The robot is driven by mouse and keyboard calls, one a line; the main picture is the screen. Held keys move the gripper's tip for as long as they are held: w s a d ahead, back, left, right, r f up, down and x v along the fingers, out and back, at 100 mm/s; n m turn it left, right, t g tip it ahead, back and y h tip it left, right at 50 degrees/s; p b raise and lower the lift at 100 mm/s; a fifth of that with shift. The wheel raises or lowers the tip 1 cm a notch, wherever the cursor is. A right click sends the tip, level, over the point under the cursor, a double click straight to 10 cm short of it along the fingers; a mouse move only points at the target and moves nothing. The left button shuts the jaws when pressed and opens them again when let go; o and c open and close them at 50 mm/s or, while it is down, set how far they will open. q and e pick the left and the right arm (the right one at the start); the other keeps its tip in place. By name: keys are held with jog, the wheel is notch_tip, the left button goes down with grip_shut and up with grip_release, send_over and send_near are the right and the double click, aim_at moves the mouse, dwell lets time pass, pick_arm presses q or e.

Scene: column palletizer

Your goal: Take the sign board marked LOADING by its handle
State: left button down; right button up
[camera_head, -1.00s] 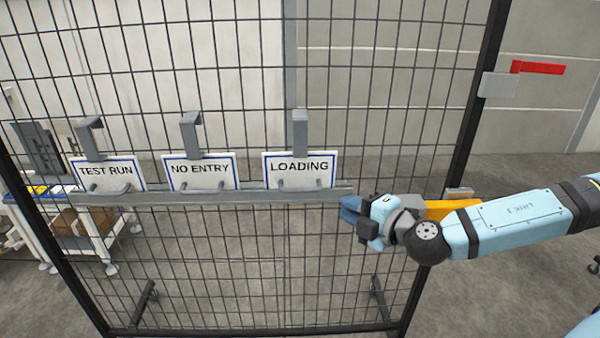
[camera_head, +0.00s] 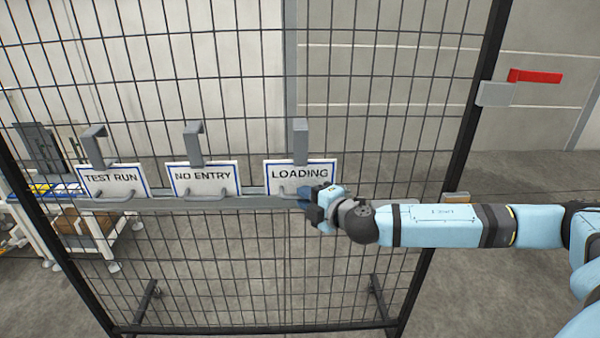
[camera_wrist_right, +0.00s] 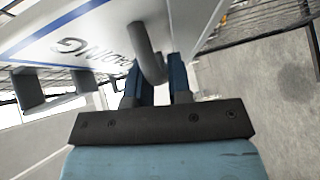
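The LOADING sign board (camera_head: 301,174) is white with a blue border and hangs on the mesh fence below a grey hook. In the right wrist view the board (camera_wrist_right: 60,38) fills the upper left, its lettering seen at a slant. Its grey bar handle (camera_wrist_right: 149,55) reaches down to the fingers. My right gripper (camera_head: 308,200) is at the board's lower right in the head view. In the wrist view its two blue fingers (camera_wrist_right: 155,88) stand apart, with the handle's near end between them and a gap still visible. My left gripper is not in view.
The NO ENTRY board (camera_head: 203,178) and the TEST RUN board (camera_head: 112,180) hang to the left along the same grey rail (camera_head: 250,203). The black mesh fence (camera_head: 240,270) stands behind. A white cart (camera_head: 103,247) is at left, beyond the fence.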

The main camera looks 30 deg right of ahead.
jog(key=shift+w+a, duration=0.1)
jog(key=shift+w, duration=0.2)
grip_shut()
